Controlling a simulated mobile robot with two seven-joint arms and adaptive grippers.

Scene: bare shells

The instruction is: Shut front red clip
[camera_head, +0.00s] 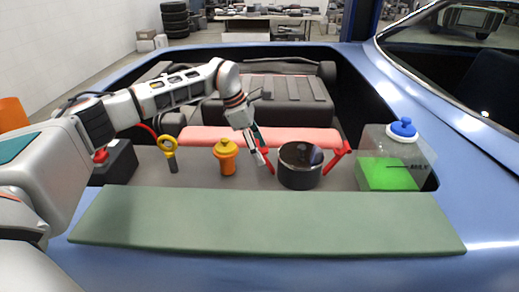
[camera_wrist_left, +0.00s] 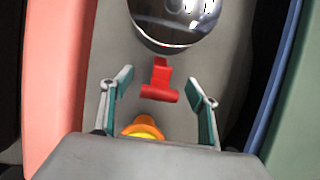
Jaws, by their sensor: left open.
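A round black housing with a shiny lid (camera_head: 300,168) stands in the engine bay, with a red clip on each side. The left-hand red clip (camera_head: 269,165) slants outward, away from the housing wall, and is partly hidden by my gripper. The right-hand red clip (camera_head: 338,157) also slants outward. My left gripper (camera_head: 261,152) is open and empty beside the left-hand clip. In the left wrist view this T-shaped red clip (camera_wrist_left: 160,82) lies between the two open fingertips, below the shiny lid (camera_wrist_left: 175,22). I cannot tell whether a finger touches it. My right gripper is not in view.
An orange cap (camera_head: 226,156) and yellow ring handle (camera_head: 169,150) stand left of the housing. A green-filled reservoir with blue cap (camera_head: 390,165) is on the right. A pink bar (camera_head: 310,137) runs behind; a green mat (camera_head: 260,222) covers the front edge.

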